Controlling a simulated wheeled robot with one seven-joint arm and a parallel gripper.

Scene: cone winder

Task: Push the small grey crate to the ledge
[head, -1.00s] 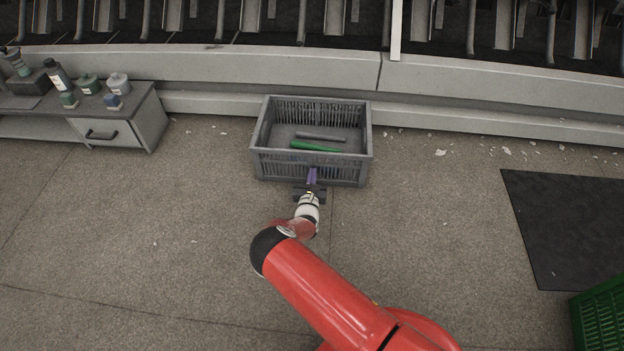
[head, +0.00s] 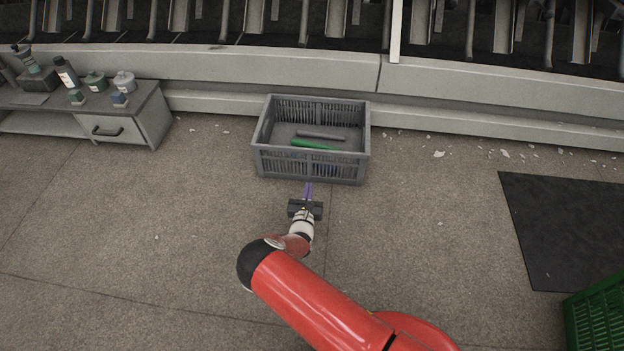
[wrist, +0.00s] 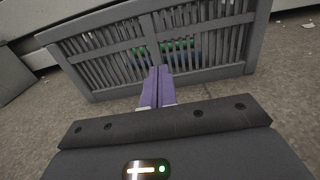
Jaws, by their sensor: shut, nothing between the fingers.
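The small grey crate (head: 312,164) stands upright on the floor in the head view, its back close to the pale ledge (head: 300,104) at the foot of the machine. A green rod (head: 314,144) and a dark grey rod (head: 322,136) lie inside it. My gripper (head: 308,186) is shut and empty, in front of the crate's near wall, with a small gap in the head view. In the wrist view the purple fingers (wrist: 157,88) point at the slatted wall of the crate (wrist: 110,62). Whether the crate's back touches the ledge is hidden.
A low grey cabinet (head: 152,122) with bottles on top stands at the left. A dark mat (head: 565,230) lies at the right, with a green crate (head: 597,318) at the lower right corner. Pale scraps lie along the ledge. The floor around my gripper is clear.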

